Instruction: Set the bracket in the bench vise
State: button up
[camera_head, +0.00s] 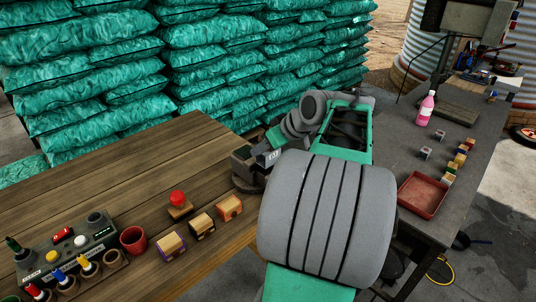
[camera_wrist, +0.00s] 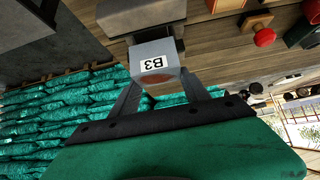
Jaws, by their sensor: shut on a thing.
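A grey bracket labelled B3 (camera_wrist: 155,62) sits between the two fingers of my gripper (camera_wrist: 158,92) in the wrist view. It also shows in the head view (camera_head: 269,158), partly covered by my arm. The dark grey bench vise (camera_head: 246,168) stands at the right edge of the wooden bench. In the wrist view the vise (camera_wrist: 140,14) is directly beyond the bracket, whose far end meets or overlaps the vise's dark jaw area. I cannot tell whether the bracket is seated between the jaws. My gripper is shut on the bracket.
The wooden bench (camera_head: 110,182) holds several small wooden boxes (camera_head: 202,226), a red knob on a block (camera_head: 178,203), a red cup (camera_head: 133,240) and a control box (camera_head: 65,256). The right table holds a red tray (camera_head: 422,195) and a pink bottle (camera_head: 426,108). Green sacks (camera_head: 210,65) stand behind.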

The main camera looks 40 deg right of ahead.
aim_at(267, 154)
jog(key=shift+f, duration=1.6)
jog(key=o, duration=1.6)
